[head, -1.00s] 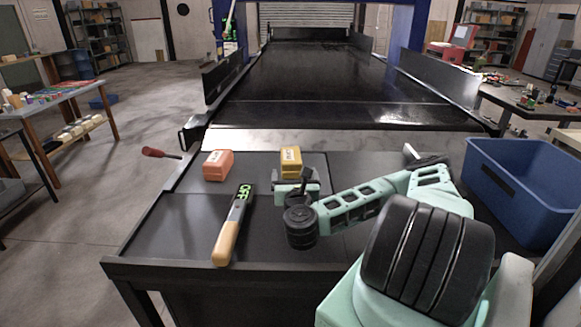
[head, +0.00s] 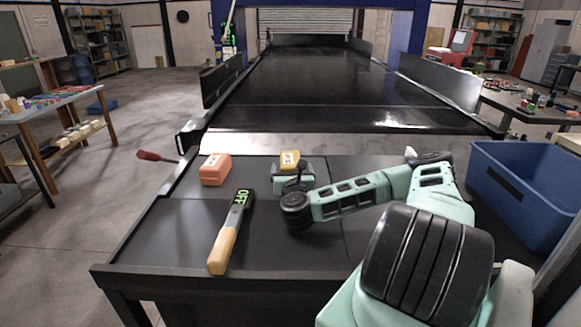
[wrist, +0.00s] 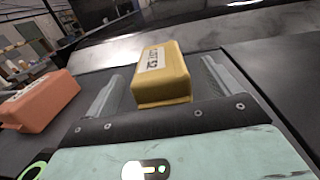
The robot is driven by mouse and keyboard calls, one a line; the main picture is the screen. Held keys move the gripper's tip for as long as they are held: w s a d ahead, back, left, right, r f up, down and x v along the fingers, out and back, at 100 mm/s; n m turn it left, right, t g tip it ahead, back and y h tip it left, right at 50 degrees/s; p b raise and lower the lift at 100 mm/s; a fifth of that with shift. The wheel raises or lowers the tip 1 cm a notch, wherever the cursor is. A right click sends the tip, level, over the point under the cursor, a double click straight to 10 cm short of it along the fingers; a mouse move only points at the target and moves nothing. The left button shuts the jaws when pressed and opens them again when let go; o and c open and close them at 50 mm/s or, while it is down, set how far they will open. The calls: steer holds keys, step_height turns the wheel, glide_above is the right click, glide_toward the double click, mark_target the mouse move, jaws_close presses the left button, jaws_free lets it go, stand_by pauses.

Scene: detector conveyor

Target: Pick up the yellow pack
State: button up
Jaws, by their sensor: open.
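The yellow pack (head: 289,159) lies on the dark table near the conveyor, with a white label on top. Its near part is hidden behind my gripper in the head view. In the wrist view the yellow pack (wrist: 163,80) sits between the two fingers of my gripper (wrist: 160,88), with space on both sides. My gripper is open and not closed on the pack. In the head view my gripper (head: 290,172) is directly in front of the pack.
An orange pack (head: 215,169) lies left of the yellow one. A handheld detector with a wooden-coloured handle (head: 223,249) lies in front of it. A blue bin (head: 525,199) stands at the right. A red-handled tool (head: 156,156) sticks out at the table's left edge.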

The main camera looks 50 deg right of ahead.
mark_target(291, 162)
steer(key=x, duration=0.3)
steer(key=shift+w+d, duration=0.2)
steer(key=c, duration=1.4)
step_height(291, 162, up, 10)
steer(key=p, duration=0.6)
steer(key=shift+r+p, duration=0.1)
steer(key=shift+p, duration=0.3)
steer(key=shift+a, duration=0.1)
